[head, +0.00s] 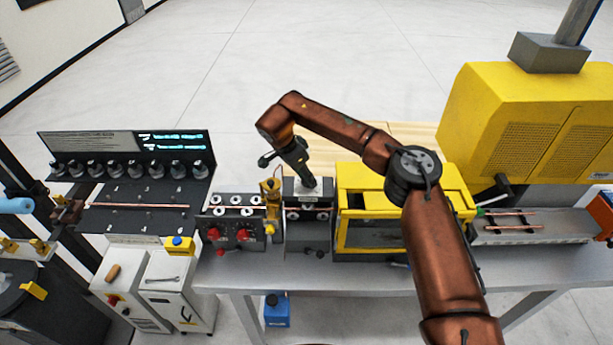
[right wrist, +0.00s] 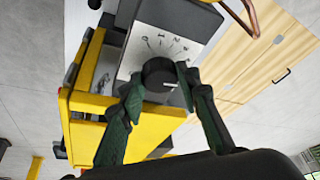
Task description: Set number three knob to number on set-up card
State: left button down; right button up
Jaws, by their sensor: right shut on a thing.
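My right gripper (head: 302,178) reaches down onto the dark middle unit in the head view. In the right wrist view its two green fingers (right wrist: 160,88) are closed on the sides of a round black knob (right wrist: 158,72). The knob sits on a white dial plate (right wrist: 150,44) with a fan of small numbers. A pale mark shows on the knob's lower right edge; I cannot tell which number it is set to. A black panel (head: 107,155) at the left carries a printed label and glowing lines of text, too small to read. I cannot single out the set-up card. My left gripper is not seen.
Left of the unit stands a box with red knobs (head: 213,234) and white rollers. A yellow-framed machine (head: 350,208) is close on the right, beneath my right arm. A long copper tube (head: 140,205) lies before the black panel. A bent copper tube (right wrist: 240,28) is near the dial.

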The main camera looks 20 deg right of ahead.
jog(key=shift+w+r+m, duration=0.1)
jog(key=shift+m, duration=0.5)
jog(key=o, duration=1.2)
jog(key=shift+c, duration=0.2)
jog(key=shift+g, duration=0.3)
jog(key=v, duration=1.1)
jog(key=shift+a+r, duration=0.3)
jog(key=shift+a, duration=0.05)
